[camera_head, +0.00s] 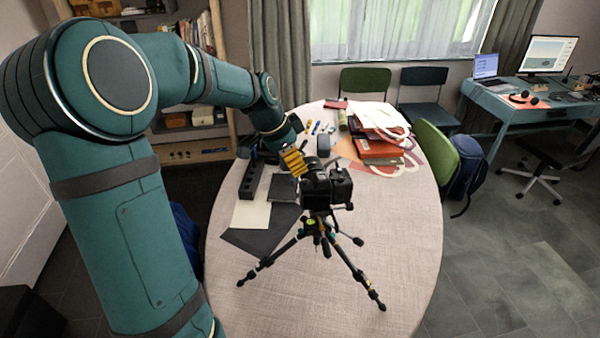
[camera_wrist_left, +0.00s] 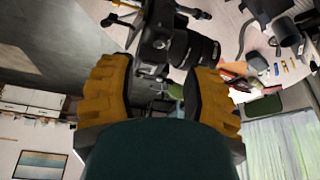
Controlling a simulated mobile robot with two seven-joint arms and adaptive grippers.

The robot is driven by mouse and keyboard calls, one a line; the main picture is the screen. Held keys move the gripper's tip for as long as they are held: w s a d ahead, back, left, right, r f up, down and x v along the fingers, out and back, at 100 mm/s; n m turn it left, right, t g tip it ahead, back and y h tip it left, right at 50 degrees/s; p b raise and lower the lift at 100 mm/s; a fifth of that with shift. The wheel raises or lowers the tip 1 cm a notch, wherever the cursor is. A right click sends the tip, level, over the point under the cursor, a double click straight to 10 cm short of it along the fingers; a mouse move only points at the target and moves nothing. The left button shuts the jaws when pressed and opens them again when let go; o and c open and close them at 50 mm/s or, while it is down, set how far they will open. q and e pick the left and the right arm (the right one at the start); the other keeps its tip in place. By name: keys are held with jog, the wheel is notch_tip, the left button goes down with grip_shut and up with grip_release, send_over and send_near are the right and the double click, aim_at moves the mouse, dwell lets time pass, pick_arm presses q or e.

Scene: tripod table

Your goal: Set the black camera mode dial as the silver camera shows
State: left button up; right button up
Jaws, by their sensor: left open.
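A black camera (camera_head: 327,188) stands on a small tripod (camera_head: 318,238) on the oval table. My left gripper (camera_head: 294,162), with yellow ribbed fingers, is at the camera's upper left in the head view. In the left wrist view the fingers are spread apart, so the gripper (camera_wrist_left: 160,80) is open, with nothing held. The black camera (camera_wrist_left: 157,38) and its lens (camera_wrist_left: 197,50) show just past the fingertips there. I cannot tell whether a finger touches the camera. The mode dial cannot be made out. I cannot identify a silver camera in either view. My right gripper is not in view.
The oval table (camera_head: 400,260) is clear at the front and right. A dark sheet (camera_head: 262,233) lies by the tripod's left leg. A black block with holes (camera_head: 251,180) stands left of the gripper. Red books (camera_head: 378,150) and a white bag lie behind the camera.

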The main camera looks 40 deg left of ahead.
aim_at(304, 180)
pick_arm(q)
jog(key=v, duration=0.5)
jog(key=w+f, duration=0.1)
jog(key=f, duration=0.2)
jog(key=w+d+f+m, duration=0.1)
jog(key=f, duration=0.3)
jog(key=w+d+f+m, duration=0.1)
jog(key=w+f, duration=0.1)
jog(key=f, duration=0.2)
jog(key=shift+g+h, duration=0.3)
jog(key=shift+h, duration=0.1)
dwell(0.3)
grip_shut()
